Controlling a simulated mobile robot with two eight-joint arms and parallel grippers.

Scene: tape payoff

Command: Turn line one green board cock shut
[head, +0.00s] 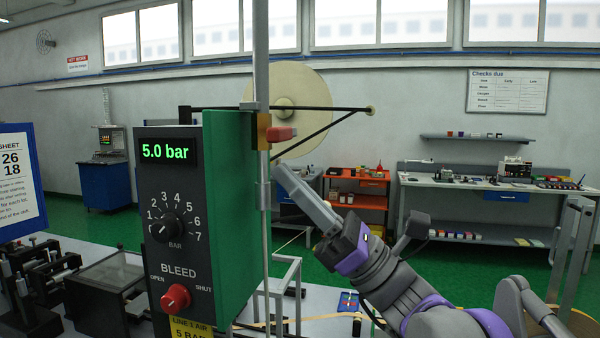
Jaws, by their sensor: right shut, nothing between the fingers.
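The line one green board (232,215) stands upright left of centre. Its grey front panel reads 5.0 bar on a green-lit display (165,152). A brass cock (264,133) sits on the vertical grey pipe at the board's right edge. Its red handle (282,134) sticks out to the right, across the pipe. My right gripper (282,170) is shut and empty, with its fingertips a little below the red handle, apart from it in the picture. My left gripper is out of view.
The panel also carries a black regulator knob (165,227) and a red bleed knob (175,298); its exact setting is hard to read. A large cream reel (290,95) on a black bracket is behind the pipe. Dark machinery (35,285) stands at left. Green floor lies behind.

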